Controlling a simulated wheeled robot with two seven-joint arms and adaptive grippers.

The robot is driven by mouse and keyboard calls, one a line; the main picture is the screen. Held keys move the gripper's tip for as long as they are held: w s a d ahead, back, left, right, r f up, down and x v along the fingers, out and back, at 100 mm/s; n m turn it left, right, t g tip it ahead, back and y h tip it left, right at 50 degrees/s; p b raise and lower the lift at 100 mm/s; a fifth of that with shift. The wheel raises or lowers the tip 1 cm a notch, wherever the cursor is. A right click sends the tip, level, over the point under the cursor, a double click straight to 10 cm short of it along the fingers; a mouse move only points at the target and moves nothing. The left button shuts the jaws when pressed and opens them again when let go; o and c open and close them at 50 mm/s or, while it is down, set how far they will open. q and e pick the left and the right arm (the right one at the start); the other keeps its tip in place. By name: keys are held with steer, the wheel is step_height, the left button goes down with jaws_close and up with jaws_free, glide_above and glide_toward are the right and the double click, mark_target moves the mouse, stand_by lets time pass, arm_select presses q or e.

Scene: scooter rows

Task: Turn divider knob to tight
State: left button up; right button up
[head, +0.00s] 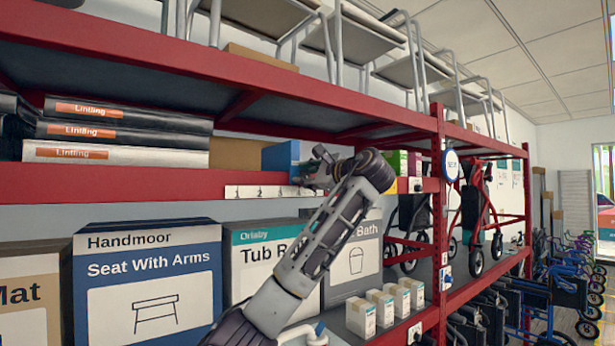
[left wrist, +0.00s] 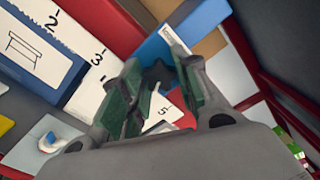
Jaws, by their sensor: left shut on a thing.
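A blue divider (head: 281,157) stands on the red shelf at its front edge, beside the black boxes. It also shows in the left wrist view (left wrist: 200,22). A white numbered strip (head: 245,191) runs along the shelf edge below it; marks 2, 3 and 5 show in the left wrist view (left wrist: 98,62). My left gripper (head: 312,174) is at the shelf edge just right of the divider. Its green-padded fingers (left wrist: 158,92) are closed around a dark knob (left wrist: 157,73) at the divider's foot. The fingers partly hide the knob, and its setting cannot be read. My right gripper is not in view.
Black boxes (head: 125,128) lie on the shelf to the left. Large cartons, one marked Handmoor (head: 150,275), fill the shelf below. Small white boxes (head: 383,308) stand at the lower right. A red upright (head: 438,220) rises right of my arm.

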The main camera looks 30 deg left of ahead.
arm_select(q)
steer(key=shift+f, duration=0.15)
steer(key=o, duration=1)
steer(key=shift+d, duration=0.15)
steer(key=shift+v, duration=6)
